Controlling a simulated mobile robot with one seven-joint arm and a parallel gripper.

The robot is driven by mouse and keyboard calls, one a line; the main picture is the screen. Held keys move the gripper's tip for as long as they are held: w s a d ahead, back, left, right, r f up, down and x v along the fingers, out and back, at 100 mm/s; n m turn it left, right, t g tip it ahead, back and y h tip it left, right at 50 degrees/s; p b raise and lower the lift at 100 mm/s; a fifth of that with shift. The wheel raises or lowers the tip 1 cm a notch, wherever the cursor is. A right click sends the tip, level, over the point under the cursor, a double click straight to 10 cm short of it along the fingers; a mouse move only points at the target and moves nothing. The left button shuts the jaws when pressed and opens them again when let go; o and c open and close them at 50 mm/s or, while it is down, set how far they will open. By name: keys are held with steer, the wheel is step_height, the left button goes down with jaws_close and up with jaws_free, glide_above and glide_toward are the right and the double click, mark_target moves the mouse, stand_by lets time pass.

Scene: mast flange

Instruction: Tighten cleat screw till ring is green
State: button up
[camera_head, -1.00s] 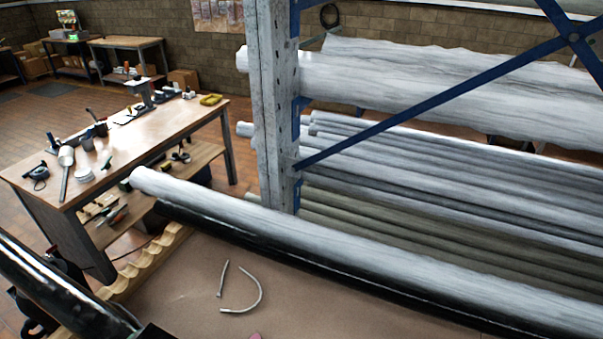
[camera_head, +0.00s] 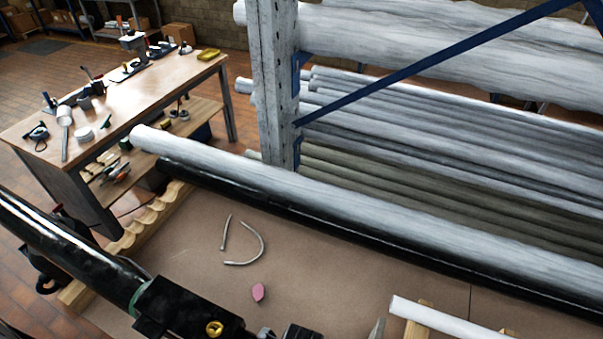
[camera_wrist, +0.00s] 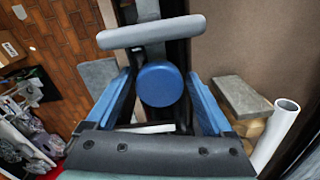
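My gripper (camera_wrist: 159,76) has two blue fingers standing apart in the wrist view. Between and beyond their tips is a round blue cap (camera_wrist: 161,84); I see no clear grip on it. Just past the cap lies a grey rounded crossbar (camera_wrist: 151,32), which may be the cleat. The black mast (camera_head: 75,245) runs diagonally at lower left in the head view. It has a green band and ends at a black fitting (camera_head: 185,312) with a brass-coloured round part (camera_head: 214,328). I cannot make out a screw head or a green ring. My gripper is not identifiable in the head view.
A pink piece (camera_head: 258,292) and a bent grey rod (camera_head: 245,250) lie on the brown bench top (camera_head: 330,270). A white tube (camera_head: 450,318) rests on wooden supports at right. Long pipes and a rack post (camera_head: 274,90) stand behind; a tool table (camera_head: 130,90) is at left.

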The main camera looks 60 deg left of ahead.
steer(key=shift+r, duration=2.45)
